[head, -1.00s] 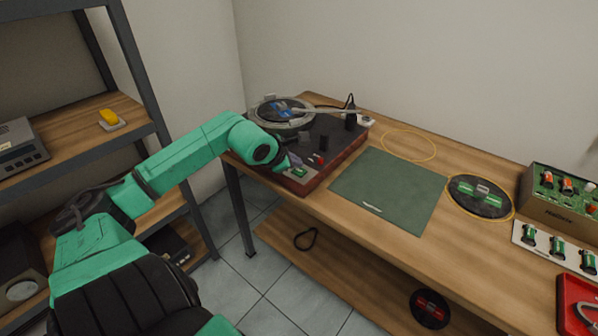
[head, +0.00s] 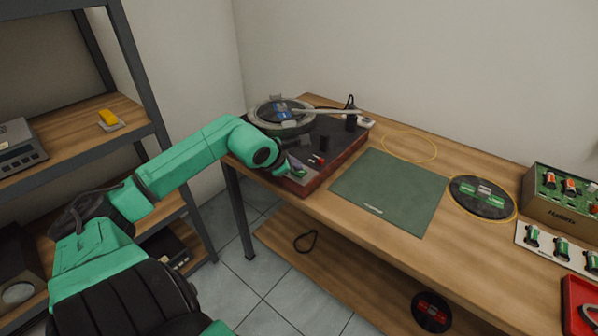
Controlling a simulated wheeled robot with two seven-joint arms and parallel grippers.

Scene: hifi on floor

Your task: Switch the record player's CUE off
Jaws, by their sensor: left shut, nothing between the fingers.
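The record player (head: 335,154) stands at the left end of the wooden bench, a dark red-brown box with a black top. Its round platter (head: 281,112) with a record is at the back left, and a pale tonearm (head: 325,112) reaches across it from the right. A small red control (head: 317,158) shows on the top near the front. My left gripper (head: 298,172) is shut and empty at the front left part of the player's top. The arm hides part of the panel there. I cannot make out the CUE control or its setting. My right gripper is out of view.
A green mat (head: 388,190) lies right of the player. Right of it are a yellow ring with a dark disc (head: 482,187), a green circuit board box (head: 560,192) and a red tray (head: 578,300). A dark shelf rack (head: 150,100) stands at the left.

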